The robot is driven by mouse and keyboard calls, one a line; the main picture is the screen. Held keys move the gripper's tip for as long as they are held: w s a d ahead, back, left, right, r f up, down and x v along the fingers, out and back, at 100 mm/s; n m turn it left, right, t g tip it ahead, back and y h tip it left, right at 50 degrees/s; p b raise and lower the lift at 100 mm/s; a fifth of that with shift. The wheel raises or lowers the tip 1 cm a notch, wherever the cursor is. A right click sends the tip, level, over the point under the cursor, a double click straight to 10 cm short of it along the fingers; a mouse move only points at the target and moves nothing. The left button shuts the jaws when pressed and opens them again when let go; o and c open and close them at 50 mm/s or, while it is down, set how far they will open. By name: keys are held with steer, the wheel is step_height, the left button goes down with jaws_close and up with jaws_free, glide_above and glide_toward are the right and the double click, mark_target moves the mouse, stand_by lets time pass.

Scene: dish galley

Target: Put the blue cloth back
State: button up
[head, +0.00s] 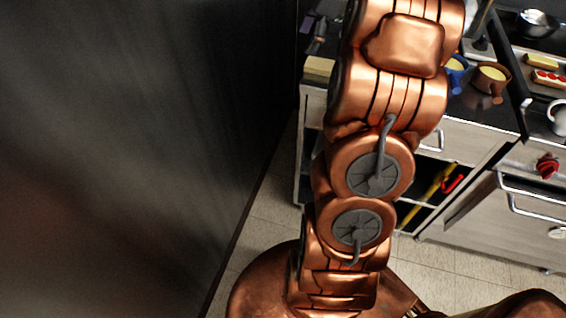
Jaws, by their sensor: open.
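I see no blue cloth that I can make out in the head view. My copper-coloured arm rises through the middle of the picture and leaves it at the top edge. My gripper is not in view. The arm hides part of the counter and the cabinet behind it.
A dark wall panel (120,150) fills the left. A metal pan (537,20) is at upper right. Below are an open shelf and an oven door (500,235). Tiled floor (460,272) shows.

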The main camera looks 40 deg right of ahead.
steer(key=s+a+f+n+g, duration=0.1)
steer(key=s+a+n, duration=0.4)
steer(key=a, duration=0.5)
steer(key=s+a+f+n+g, duration=0.15)
steer(key=s+a+n, duration=0.35)
steer(key=a, duration=0.6)
steer(key=s+a+f+n+g+h, duration=0.1)
steer(key=s+a+f+n, duration=0.2)
steer(key=s+n, duration=0.4)
steer(key=s+a+f+n+g+h, duration=0.1)
steer(key=s+a+f+n+h, duration=0.1)
steer(key=s+a+f+n, duration=0.2)
steer(key=s+a+n, duration=0.1)
steer(key=s+n, duration=0.2)
steer(key=s, duration=0.3)
steer(key=shift+s+a, duration=0.15)
steer(key=shift+s, duration=0.15)
step_height(320, 180, up, 2)
steer(key=p, duration=0.2)
steer(key=shift+r+p, duration=0.25)
steer(key=shift+p, duration=0.05)
